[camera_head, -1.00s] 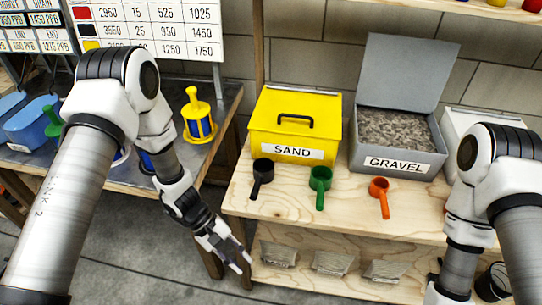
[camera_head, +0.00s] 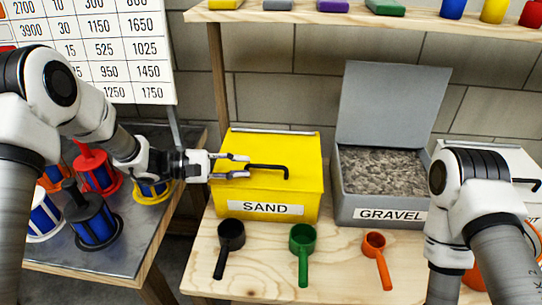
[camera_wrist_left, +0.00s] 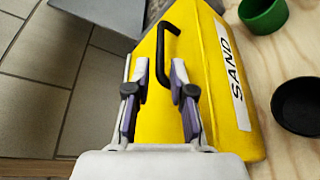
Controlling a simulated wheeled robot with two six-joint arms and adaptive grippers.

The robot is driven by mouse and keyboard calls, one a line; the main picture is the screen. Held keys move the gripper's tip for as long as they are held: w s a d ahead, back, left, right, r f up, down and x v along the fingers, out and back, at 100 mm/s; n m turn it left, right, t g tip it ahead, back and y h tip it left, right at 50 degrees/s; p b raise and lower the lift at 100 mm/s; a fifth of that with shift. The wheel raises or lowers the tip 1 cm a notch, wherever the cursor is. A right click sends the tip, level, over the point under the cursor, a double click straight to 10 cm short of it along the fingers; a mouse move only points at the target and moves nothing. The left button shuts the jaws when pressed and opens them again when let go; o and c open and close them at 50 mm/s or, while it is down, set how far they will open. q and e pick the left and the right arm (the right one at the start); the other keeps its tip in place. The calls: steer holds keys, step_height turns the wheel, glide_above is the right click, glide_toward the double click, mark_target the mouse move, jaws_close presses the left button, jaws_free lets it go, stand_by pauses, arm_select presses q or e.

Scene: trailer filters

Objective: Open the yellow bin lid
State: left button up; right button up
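The yellow bin (camera_head: 275,202), labelled SAND, stands on the wooden bench with its lid (camera_head: 270,145) down. A black bar handle (camera_head: 268,167) is on the lid. My left gripper (camera_head: 247,166) reaches in from the left, just over the lid at the handle's left end. Its two fingers are apart. In the left wrist view, the handle (camera_wrist_left: 163,50) runs up from between the open fingertips (camera_wrist_left: 160,72); I cannot tell if they touch it. My right arm shows at the right, but its gripper is out of view.
A grey GRAVEL bin (camera_head: 385,180) stands open to the right, its lid raised. A black scoop (camera_head: 230,240), green scoop (camera_head: 303,245) and orange scoop (camera_head: 376,250) lie in front. Filters, including a red one (camera_head: 97,172), stand on the metal table at left. A shelf hangs above.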

mark_target(261, 166)
arm_select(q)
steer(key=shift+s+d+r, duration=0.1)
steer(key=shift+d+r, duration=0.05)
steer(key=shift+d, duration=0.15)
steer(key=p+x, duration=0.1)
steer(key=x, duration=0.6)
steer(key=shift+d, duration=0.1)
jaws_close()
